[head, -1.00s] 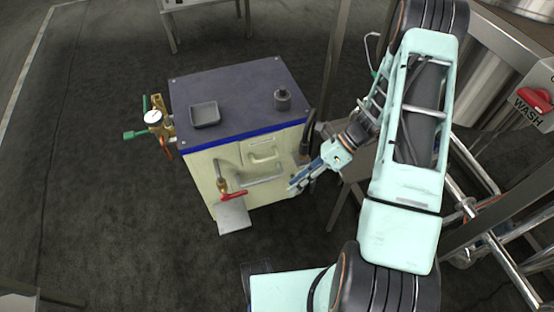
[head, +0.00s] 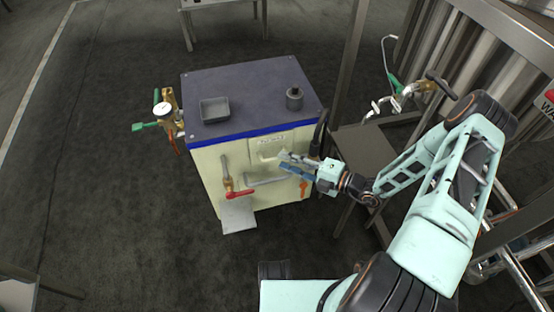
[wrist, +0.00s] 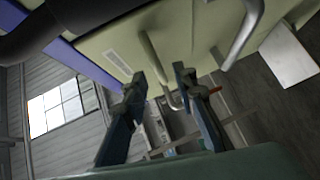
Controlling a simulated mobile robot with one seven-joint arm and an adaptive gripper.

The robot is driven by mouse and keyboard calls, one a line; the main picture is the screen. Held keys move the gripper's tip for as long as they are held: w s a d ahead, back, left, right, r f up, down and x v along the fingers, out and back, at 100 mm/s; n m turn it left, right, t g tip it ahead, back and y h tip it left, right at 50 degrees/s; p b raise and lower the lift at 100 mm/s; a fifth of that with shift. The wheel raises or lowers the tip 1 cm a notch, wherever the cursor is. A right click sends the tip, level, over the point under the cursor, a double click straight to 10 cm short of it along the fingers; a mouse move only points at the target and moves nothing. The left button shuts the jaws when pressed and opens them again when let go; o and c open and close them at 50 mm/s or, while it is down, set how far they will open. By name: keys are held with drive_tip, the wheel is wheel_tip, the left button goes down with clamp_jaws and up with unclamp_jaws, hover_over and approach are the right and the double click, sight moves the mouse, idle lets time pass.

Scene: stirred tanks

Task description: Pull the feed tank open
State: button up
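The feed tank (head: 215,165) is a cream box with a blue band and a dark top, standing on the floor in the head view. My gripper (head: 286,160) is in front of the upper right of this face. In the wrist view my gripper (wrist: 159,77) has its fingers apart, with a metal bar (wrist: 172,98) showing beyond the gap. I cannot tell whether the bar is between the fingers. A larger bar (wrist: 245,35) is to the right.
A red-handled valve (head: 240,194) and a grey plate (head: 238,215) are low on the front. A grey tray (head: 214,110) and a dark knob (head: 294,98) are on top. A brass gauge assembly (head: 163,110) is at the left side. A steel frame stands right; floor in front is clear.

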sight(277, 158)
drive_tip(key=shift+b+x, duration=0.3)
drive_tip(key=shift+x, duration=1.75)
drive_tip(key=shift+c, duration=0.6)
drive_tip(key=shift+d, duration=0.1)
clamp_jaws()
